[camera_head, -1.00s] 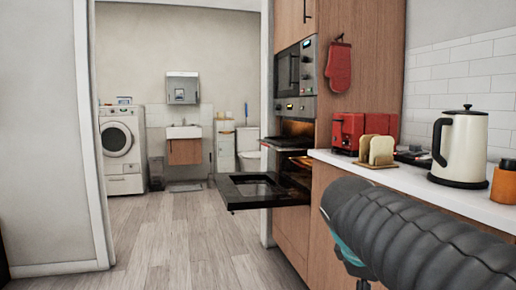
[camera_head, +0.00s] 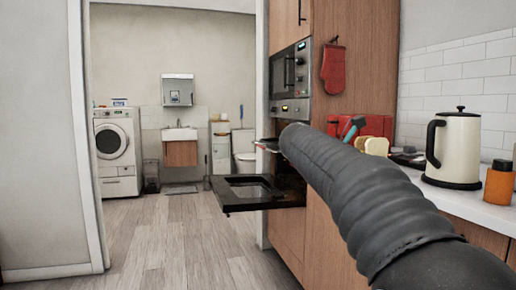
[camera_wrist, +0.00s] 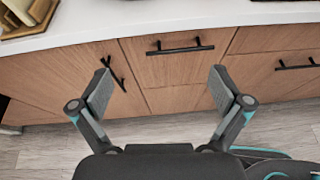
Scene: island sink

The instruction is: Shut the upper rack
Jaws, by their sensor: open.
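The oven (camera_head: 292,108) stands in the tall wooden unit, with its door (camera_head: 250,192) folded down flat. What looks like the upper rack (camera_head: 267,145) sticks out of the oven above the door; only its outer end shows, left of my arm. My arm hides most of the oven's inside in the head view. My gripper (camera_wrist: 160,92) is open and empty in the wrist view, its two fingers wide apart in front of the wooden cabinet fronts. The rack and oven are not in the wrist view.
The counter (camera_head: 482,209) on the right holds a kettle (camera_head: 455,150), an orange jar (camera_head: 498,183), a red toaster (camera_head: 375,126) and bread slices. Dark bar handles (camera_wrist: 180,49) stick out from the cabinets. The floor (camera_head: 170,235) left of the oven door is clear.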

